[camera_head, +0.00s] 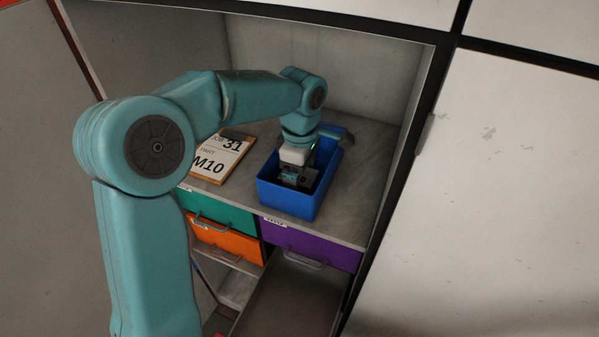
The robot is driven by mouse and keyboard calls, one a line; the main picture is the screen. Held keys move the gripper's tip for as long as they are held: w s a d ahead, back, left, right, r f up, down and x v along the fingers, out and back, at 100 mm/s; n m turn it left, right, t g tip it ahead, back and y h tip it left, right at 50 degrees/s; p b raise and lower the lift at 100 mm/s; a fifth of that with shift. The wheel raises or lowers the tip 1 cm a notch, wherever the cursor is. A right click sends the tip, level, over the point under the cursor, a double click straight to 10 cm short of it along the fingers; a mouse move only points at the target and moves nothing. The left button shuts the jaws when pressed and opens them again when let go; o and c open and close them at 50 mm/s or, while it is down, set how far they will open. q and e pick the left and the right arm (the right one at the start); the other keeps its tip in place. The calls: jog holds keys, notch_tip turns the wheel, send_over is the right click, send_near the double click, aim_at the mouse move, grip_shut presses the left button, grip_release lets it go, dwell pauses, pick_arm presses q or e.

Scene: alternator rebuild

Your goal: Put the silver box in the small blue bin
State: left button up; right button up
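The small blue bin (290,202) stands on the grey shelf inside the open cabinet. My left arm comes in from the left and reaches down into the bin. My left gripper (297,180) is inside the bin, below its rim, with its fingers pointing down. A small greyish shape shows at the fingertips, but I cannot tell whether it is the silver box or part of the gripper. Whether the fingers are open or shut is too small and dark to tell. The silver box is not clearly visible anywhere. My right gripper is not in view.
Green (222,218), orange (226,240) and purple (311,245) drawers sit under the shelf. Cabinet walls close in the back and right. Bare shelf (362,185) lies right of the bin.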

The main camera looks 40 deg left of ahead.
pick_arm(q)
jog(key=shift+s+r, duration=0.1)
jog(key=shift+r, duration=0.05)
jog(key=shift+r+p, duration=0.3)
jog(key=shift+r, duration=0.05)
notch_tip(320, 180, up, 7)
jog(key=shift+f, duration=0.2)
jog(key=shift+r, duration=0.2)
